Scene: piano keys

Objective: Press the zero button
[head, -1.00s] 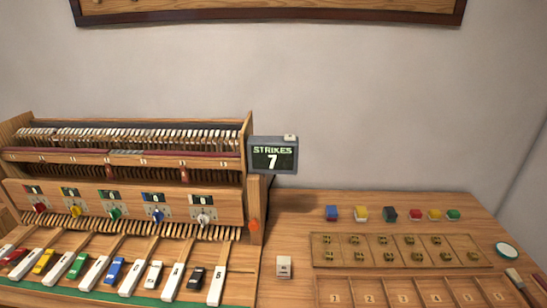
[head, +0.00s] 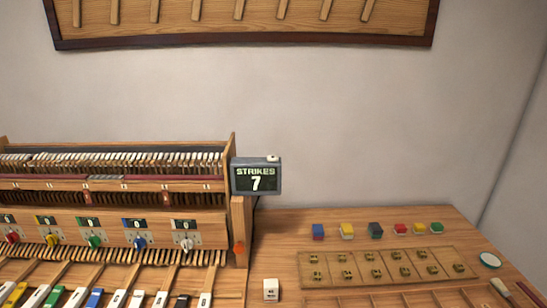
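The strikes display (head: 256,178), a dark grey box reading "STRIKES 7", stands at the right end of the wooden piano mechanism in the head view. A small pale button (head: 272,157) sits on its top edge. A white block (head: 270,290) with a small dark mark stands on the table below the display. No label reading zero is legible on either, so I cannot tell which is the zero button. My gripper is not in view.
The piano mechanism (head: 110,190) fills the left, with coloured knobs and keys in front. Several coloured blocks (head: 376,230) stand behind a wooden compartment tray (head: 325,270) at right. A round dish (head: 490,260) is beside it. A wooden board (head: 240,22) hangs on the wall.

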